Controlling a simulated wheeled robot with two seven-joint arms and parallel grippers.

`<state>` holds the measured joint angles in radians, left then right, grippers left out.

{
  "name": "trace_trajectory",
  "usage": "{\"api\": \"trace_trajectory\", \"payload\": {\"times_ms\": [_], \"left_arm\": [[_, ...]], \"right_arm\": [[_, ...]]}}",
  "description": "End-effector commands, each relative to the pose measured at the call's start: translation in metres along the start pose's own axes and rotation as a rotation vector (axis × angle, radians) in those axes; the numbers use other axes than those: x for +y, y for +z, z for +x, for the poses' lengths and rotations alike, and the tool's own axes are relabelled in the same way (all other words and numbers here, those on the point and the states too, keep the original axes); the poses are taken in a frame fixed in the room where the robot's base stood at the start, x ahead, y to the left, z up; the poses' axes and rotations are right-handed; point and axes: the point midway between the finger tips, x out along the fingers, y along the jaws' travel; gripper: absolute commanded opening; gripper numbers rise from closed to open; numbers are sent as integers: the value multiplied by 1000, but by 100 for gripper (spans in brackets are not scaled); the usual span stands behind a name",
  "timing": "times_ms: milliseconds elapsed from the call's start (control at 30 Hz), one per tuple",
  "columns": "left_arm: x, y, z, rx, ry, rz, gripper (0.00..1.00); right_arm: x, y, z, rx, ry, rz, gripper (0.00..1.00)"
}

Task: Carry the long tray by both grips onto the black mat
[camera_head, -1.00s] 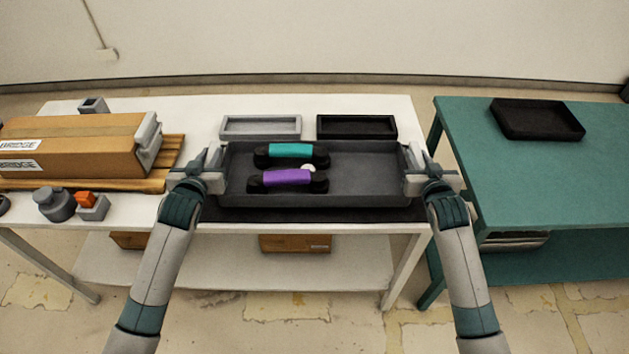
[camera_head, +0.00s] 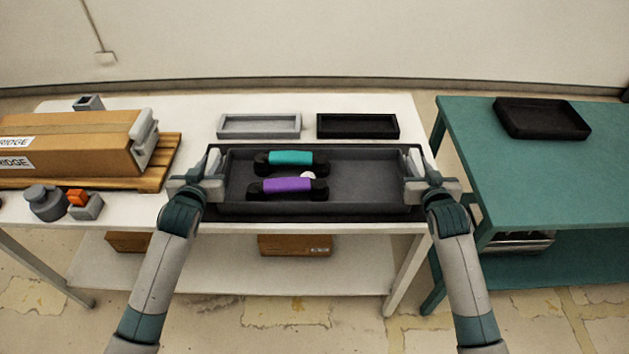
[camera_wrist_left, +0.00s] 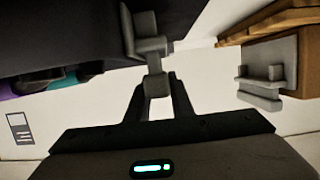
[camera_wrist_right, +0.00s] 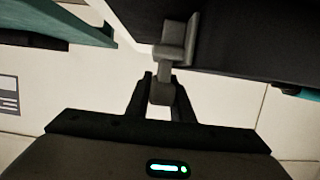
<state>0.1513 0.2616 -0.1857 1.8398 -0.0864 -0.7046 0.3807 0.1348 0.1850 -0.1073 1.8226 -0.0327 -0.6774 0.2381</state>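The long dark grey tray (camera_head: 375,183) is level between my grippers, over the black mat (camera_head: 325,217), which shows as a thin strip along the tray's near side. I cannot tell whether the tray touches the mat. My left gripper (camera_head: 208,178) is shut on the tray's left grip; the fingers close on the grey grip (camera_wrist_left: 154,62) in the left wrist view. My right gripper (camera_head: 414,178) is shut on the right grip, seen in the right wrist view (camera_wrist_right: 170,55). In the tray lie a teal handset (camera_head: 291,158), a purple handset (camera_head: 287,184) and a small white round thing (camera_head: 307,175).
A grey shallow tray (camera_head: 259,126) and a black one (camera_head: 358,126) stand behind. A cardboard box (camera_head: 75,140) on a wooden pallet (camera_head: 160,172) is at the left. A teal table (camera_head: 485,150) bearing a black tray (camera_head: 541,118) stands right, across a gap.

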Motion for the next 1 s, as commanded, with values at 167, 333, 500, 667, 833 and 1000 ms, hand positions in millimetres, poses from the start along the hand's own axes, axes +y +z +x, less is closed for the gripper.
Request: {"api": "trace_trajectory", "payload": {"times_ms": [167, 333, 500, 667, 833, 1000], "left_arm": [[0, 0, 0, -2, 0, 0, 39], [0, 0, 0, -2, 0, 0, 39], [0, 0, -4, -2, 0, 0, 39], [0, 1, -17, -3, 0, 0, 39], [0, 1, -41, -3, 0, 0, 39], [0, 1, -72, -3, 1, -1, 39]], "right_arm": [[0, 0, 0, -2, 0, 0, 39], [0, 0, 0, -2, 0, 0, 39], [0, 0, 0, -2, 0, 0, 39], [0, 0, 0, -2, 0, 0, 39], [0, 0, 0, -2, 0, 0, 39], [0, 0, 0, -2, 0, 0, 39]]}}
